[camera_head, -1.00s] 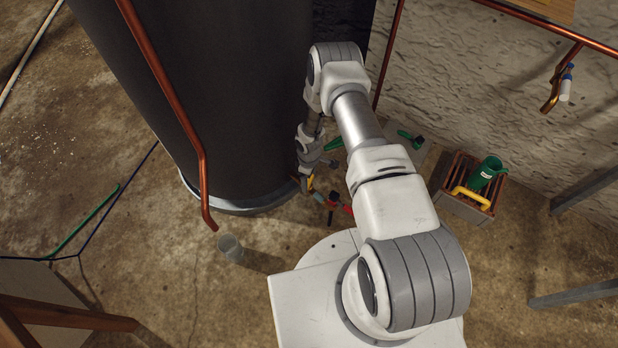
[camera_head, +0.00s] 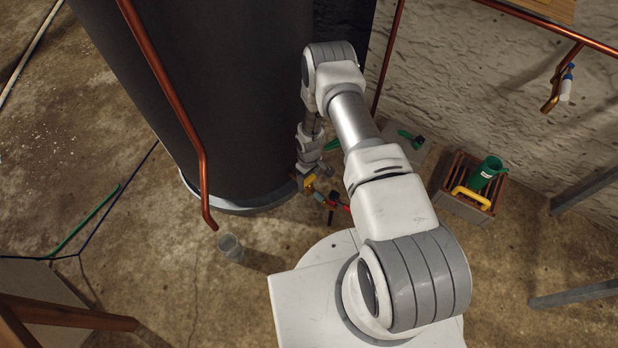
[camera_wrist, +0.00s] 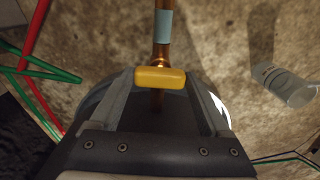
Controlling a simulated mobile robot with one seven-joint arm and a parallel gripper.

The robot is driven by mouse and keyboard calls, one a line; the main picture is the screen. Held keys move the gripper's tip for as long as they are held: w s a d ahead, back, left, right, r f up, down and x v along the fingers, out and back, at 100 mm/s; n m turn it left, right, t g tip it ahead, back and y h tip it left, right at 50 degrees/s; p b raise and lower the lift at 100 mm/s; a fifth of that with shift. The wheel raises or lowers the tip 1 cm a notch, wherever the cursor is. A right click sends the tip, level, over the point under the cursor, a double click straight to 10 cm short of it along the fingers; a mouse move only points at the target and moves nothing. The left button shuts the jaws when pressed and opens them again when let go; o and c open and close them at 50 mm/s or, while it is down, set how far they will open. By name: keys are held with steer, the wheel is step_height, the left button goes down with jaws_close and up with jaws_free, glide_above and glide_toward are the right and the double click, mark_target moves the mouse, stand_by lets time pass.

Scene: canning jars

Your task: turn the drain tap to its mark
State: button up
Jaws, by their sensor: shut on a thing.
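The drain tap's yellow handle (camera_wrist: 160,77) lies crosswise over a copper pipe in the wrist view. My gripper (camera_wrist: 159,82) has one finger at each end of the handle and is shut on it. The copper pipe (camera_wrist: 163,52) runs up from the handle and carries a grey-blue band (camera_wrist: 164,27). In the head view the yellow handle (camera_head: 309,182) shows small at the foot of the large dark tank (camera_head: 235,110), beside my gripper (camera_head: 302,179). My wrist partly hides the tap there. I cannot make out the mark for certain.
A clear cup (camera_head: 231,247) stands on the floor left of the tap; it also shows in the wrist view (camera_wrist: 281,85). A red-handled fitting (camera_head: 333,199) is close right of the tap. A slatted crate (camera_head: 467,203) stands farther right. A copper pipe (camera_head: 190,125) runs down the tank.

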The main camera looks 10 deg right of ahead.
mark_target(309, 180)
steer(key=o, duration=1.2)
step_height(309, 180, up, 18)
steer(key=p, duration=0.6)
steer(key=shift+f, duration=0.25)
